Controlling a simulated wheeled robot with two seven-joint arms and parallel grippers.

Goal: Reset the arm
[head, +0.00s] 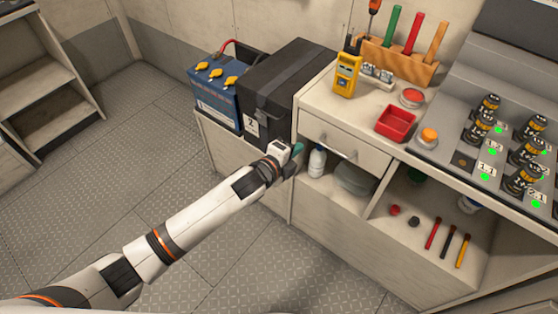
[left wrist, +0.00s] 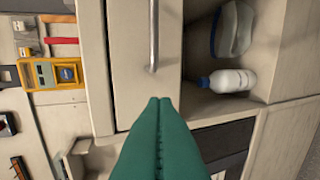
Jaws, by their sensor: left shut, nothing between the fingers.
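My left arm reaches in from the lower left in the head view. My left gripper (head: 298,149) is in front of the cabinet's left edge, by the drawer (head: 340,147) and the open shelf below it. In the left wrist view its green fingers (left wrist: 160,104) are shut together with nothing between them. The drawer front (left wrist: 138,60) with its metal handle (left wrist: 153,38) is beyond the fingertips. The drawer looks shut. I cannot tell whether the fingertips touch the cabinet. My right gripper is not in view.
A white bottle (head: 317,162) stands on the shelf near the gripper. A black case (head: 284,84) and a blue battery (head: 217,97) stand left of the counter. A yellow meter (head: 346,75) and red tray (head: 396,123) are on top. The floor (head: 110,175) at left is clear.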

